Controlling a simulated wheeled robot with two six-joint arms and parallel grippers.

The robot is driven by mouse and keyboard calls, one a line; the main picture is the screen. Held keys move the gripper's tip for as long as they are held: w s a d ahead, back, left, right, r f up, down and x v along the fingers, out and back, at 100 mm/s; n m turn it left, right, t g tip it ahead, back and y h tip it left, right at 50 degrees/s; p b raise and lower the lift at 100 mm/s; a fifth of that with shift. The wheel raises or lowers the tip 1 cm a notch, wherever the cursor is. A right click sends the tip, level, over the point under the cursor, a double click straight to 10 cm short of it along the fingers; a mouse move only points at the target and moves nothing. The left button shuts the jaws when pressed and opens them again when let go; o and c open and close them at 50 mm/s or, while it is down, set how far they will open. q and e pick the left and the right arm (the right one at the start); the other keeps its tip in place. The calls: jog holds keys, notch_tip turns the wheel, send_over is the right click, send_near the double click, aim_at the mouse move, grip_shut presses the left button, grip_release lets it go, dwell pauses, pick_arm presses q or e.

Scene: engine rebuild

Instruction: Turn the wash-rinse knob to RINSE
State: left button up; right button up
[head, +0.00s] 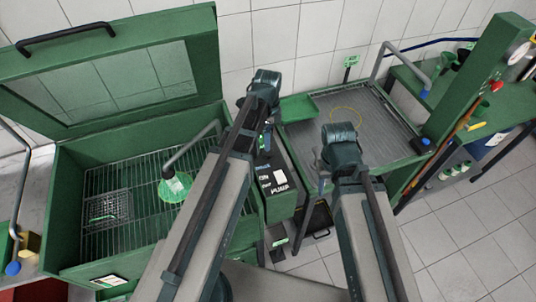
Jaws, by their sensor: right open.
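A dark control box (276,190) stands between the two green basins, with white lettering on its face; "PUMP" is readable, the other words are too small. A small white patch shows beside the lettering. I cannot make out the wash-rinse knob or its setting; my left arm covers part of the box's far end. My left gripper (266,138) points down over that far end, and its fingers are too small and covered to judge. My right gripper (323,180) is open and empty, to the right of the box and apart from it.
A green wash cabinet (62,190) with raised lid (110,75) stands left, with a wire rack and basket inside. A green-rimmed grey basin (375,115) with a spout is at right. A green post and tool bench (480,75) stand further right. Tiled floor (465,240) is clear.

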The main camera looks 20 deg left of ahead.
aim_at(268, 154)
pick_arm(q)
notch_tip(268, 154, down, 7)
jog(key=b, duration=0.6)
jog(key=shift+f, duration=0.15)
grip_shut()
